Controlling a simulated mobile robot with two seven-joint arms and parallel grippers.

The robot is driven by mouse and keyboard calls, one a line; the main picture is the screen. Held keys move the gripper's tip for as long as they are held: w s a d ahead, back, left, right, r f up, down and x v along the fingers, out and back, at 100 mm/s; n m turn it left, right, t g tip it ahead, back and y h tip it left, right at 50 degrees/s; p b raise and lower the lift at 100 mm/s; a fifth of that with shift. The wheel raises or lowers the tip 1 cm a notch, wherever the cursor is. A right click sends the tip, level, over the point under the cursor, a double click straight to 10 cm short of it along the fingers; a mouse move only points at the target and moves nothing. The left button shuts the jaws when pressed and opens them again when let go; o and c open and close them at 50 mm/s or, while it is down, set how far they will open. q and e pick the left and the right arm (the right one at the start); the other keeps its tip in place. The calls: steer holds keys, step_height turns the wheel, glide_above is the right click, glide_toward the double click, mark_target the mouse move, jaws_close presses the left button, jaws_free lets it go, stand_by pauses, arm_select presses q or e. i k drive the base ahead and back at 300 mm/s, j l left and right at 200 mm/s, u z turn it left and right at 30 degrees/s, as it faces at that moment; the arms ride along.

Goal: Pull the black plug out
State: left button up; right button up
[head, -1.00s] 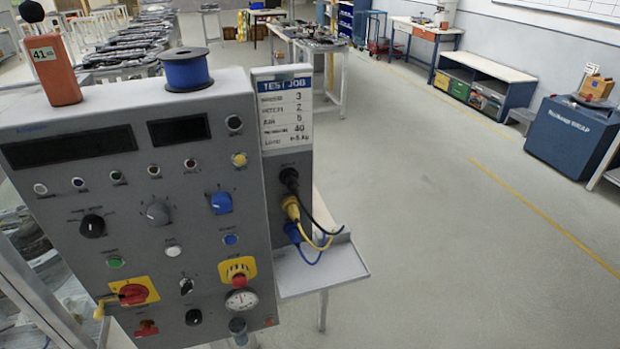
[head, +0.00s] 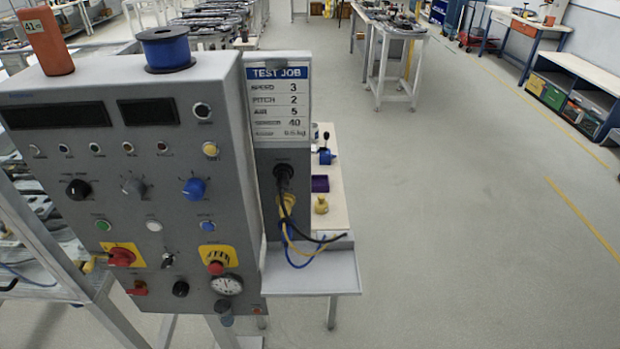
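The black plug (head: 284,173) sits in the top socket on the right side face of the grey control panel (head: 60,240). Its black cable hangs down from it toward a small shelf. Below it a yellow plug (head: 287,204) sits on the same side face, with a yellow cable. A blue cable (head: 291,246) hangs lowest; its plug is mostly hidden. Neither of my grippers shows in the head view.
A grey shelf (head: 310,279) juts out below the plugs. Behind it a white table (head: 333,205) holds a purple bin (head: 320,183) and a yellow part (head: 321,205). A blue spool (head: 165,48) and an orange device (head: 45,40) stand on the panel's top. The floor to the right is clear.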

mark_target(282, 183)
steer(key=i+l, duration=0.1)
steer(key=l, duration=0.8)
steer(key=i+l, duration=0.1)
steer(key=l, duration=0.8)
